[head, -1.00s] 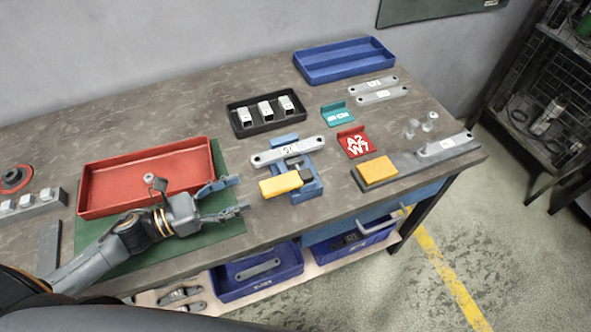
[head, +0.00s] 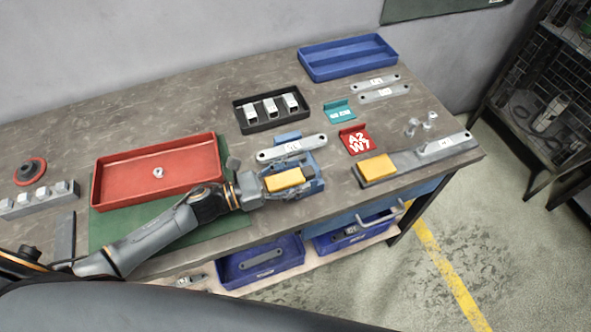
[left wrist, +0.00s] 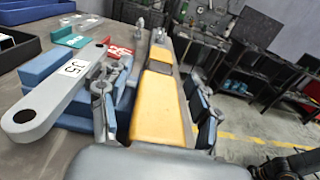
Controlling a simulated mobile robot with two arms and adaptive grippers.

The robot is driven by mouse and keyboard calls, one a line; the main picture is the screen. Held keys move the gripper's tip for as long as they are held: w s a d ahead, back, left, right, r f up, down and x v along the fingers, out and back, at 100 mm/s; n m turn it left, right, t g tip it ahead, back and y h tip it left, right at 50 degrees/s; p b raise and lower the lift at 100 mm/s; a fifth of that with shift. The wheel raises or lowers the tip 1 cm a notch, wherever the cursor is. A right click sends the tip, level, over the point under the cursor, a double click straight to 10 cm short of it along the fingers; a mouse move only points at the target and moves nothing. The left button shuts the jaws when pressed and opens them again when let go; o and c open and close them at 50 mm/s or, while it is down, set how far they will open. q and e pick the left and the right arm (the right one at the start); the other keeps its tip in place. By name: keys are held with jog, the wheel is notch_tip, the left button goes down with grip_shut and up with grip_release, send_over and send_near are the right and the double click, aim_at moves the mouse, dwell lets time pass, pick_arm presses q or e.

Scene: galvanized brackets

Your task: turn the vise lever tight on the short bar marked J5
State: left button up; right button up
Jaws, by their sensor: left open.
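The short bar (head: 291,148), marked J5 in the left wrist view (left wrist: 68,80), lies across the blue vise (head: 313,185) on the bench. The vise lever has a yellow handle (head: 285,180) on the bar's near side. My left gripper (head: 298,179) is open around the handle. In the left wrist view its fingers (left wrist: 155,104) stand on either side of the yellow handle (left wrist: 158,112), with gaps visible. The vise jaws are partly hidden by the bar and my gripper. My right gripper does not show.
A red tray (head: 100,185) on a green mat is at left. A black tray (head: 243,121) with several metal parts stands behind the vise. Teal and red (head: 355,139) brackets and a grey fixture with a yellow block (head: 377,168) are to the right.

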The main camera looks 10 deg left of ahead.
pick_arm(q)
jog(key=shift+w+d, duration=0.15)
jog(key=shift+d, duration=0.1)
grip_shut()
